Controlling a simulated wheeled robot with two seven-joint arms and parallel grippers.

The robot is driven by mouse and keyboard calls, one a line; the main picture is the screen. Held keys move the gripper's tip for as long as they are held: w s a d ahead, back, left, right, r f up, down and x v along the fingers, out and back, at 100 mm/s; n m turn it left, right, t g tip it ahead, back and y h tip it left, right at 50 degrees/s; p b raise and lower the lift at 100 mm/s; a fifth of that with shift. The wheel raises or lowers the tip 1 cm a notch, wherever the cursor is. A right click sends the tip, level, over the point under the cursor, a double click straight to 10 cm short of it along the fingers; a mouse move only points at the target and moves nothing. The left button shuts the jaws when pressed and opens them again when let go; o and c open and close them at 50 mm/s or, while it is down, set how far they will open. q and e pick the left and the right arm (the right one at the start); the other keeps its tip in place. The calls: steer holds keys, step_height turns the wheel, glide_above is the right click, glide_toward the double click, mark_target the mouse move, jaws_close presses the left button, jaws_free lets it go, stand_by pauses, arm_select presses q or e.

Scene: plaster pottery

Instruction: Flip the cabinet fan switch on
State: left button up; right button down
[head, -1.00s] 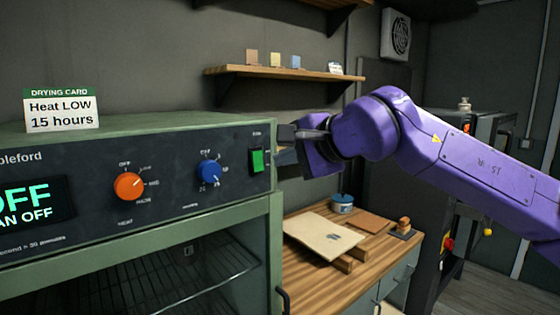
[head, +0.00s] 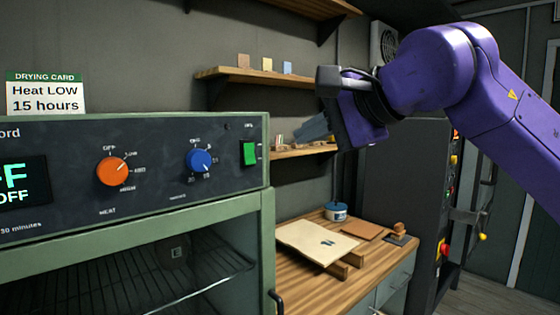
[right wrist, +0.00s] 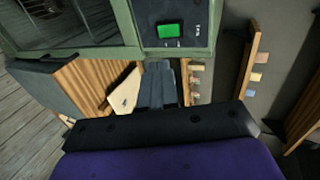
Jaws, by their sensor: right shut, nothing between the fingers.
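The green fan switch (head: 249,153) is at the right end of the dark control panel (head: 60,150) on the green drying cabinet (head: 230,225). It also shows near the top of the right wrist view (right wrist: 169,30). Whether its rocker is tipped on or off is hard to tell. The display (head: 22,184) is cut off at the left edge; "OFF" is readable on its lower line. My right gripper (head: 306,131) is shut and empty, to the right of the switch and apart from it. Its closed fingers also show in the wrist view (right wrist: 158,68). My left gripper is out of view.
An orange knob (head: 112,171) and a blue knob (head: 199,160) sit left of the switch. A drying card (head: 46,94) stands on the cabinet. A wooden counter (head: 290,275) with a board and a blue pot (head: 336,211) is at the right. Shelves (head: 230,74) hang behind.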

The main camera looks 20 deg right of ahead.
steer(key=f+b, duration=0.2)
arm_select(q)
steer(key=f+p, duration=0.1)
steer(key=p, duration=0.2)
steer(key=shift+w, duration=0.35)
arm_select(e)
glide_toward(251, 162)
steer(key=x, duration=0.6)
steer(key=shift+w+a+f, duration=0.1)
steer(key=shift+w+f, duration=0.05)
steer(key=shift+w, duration=0.1)
steer(key=shift+w+a+p, duration=0.1)
steer(key=shift+w+p, duration=0.1)
steer(key=shift+p, duration=0.3)
steer(key=shift+s, duration=0.1)
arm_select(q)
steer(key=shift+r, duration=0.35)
